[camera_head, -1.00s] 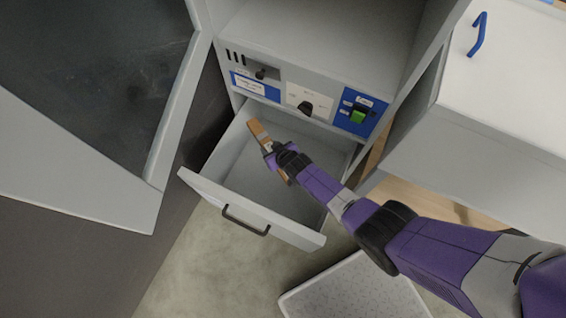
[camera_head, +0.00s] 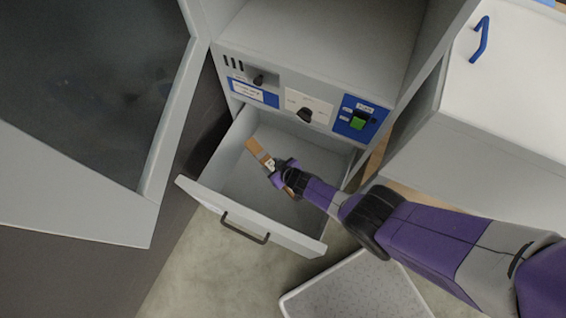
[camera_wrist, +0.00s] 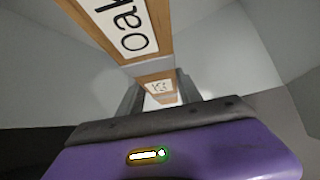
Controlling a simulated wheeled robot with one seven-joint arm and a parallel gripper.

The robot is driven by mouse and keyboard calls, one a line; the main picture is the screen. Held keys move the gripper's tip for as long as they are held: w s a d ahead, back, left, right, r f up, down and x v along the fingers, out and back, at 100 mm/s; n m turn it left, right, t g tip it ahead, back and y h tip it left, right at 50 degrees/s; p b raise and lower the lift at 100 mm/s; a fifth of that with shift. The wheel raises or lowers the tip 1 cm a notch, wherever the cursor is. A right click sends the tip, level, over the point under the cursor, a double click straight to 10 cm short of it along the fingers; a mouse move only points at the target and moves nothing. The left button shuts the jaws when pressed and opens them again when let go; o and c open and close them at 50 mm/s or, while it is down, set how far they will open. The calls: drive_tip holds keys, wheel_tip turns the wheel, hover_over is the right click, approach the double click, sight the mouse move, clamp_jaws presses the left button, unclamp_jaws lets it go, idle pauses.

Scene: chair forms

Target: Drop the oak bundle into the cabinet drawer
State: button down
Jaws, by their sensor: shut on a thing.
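The oak bundle (camera_head: 257,151) is a long brown wooden piece with a pale band. In the wrist view the bundle (camera_wrist: 158,62) carries a white label reading "oak" in part. My gripper (camera_head: 274,174) is shut on it and holds it within the outline of the open cabinet drawer (camera_head: 232,202). The drawer is light grey with a dark bar handle on its front. Its bare floor shows around the bundle. I cannot tell how far the bundle is above the drawer floor. My gripper and arm hide part of the drawer's right side.
A control panel (camera_head: 303,107) with dark knobs and a green switch is above the drawer. A large open door (camera_head: 160,130) stands at the left. A white-topped unit (camera_head: 510,90) with a blue handle stands at the right. A pale speckled tray (camera_head: 350,292) lies on the floor in front.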

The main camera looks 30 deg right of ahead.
drive_tip(key=shift+s+a+f, duration=0.35)
drive_tip(key=shift+s, duration=0.1)
drive_tip(key=shift+w+a+r, duration=0.25)
drive_tip(key=shift+a+r, duration=0.05)
drive_tip(key=shift+a, duration=0.05)
drive_tip(key=shift+f, duration=0.2)
drive_tip(key=b, duration=2)
hover_over(272, 188)
wheel_tip(272, 188, down, 20)
drive_tip(key=shift+r, duration=0.25)
drive_tip(key=shift+f+b, duration=0.3)
drive_tip(key=shift+f, duration=0.15)
drive_tip(key=shift+f, duration=0.2)
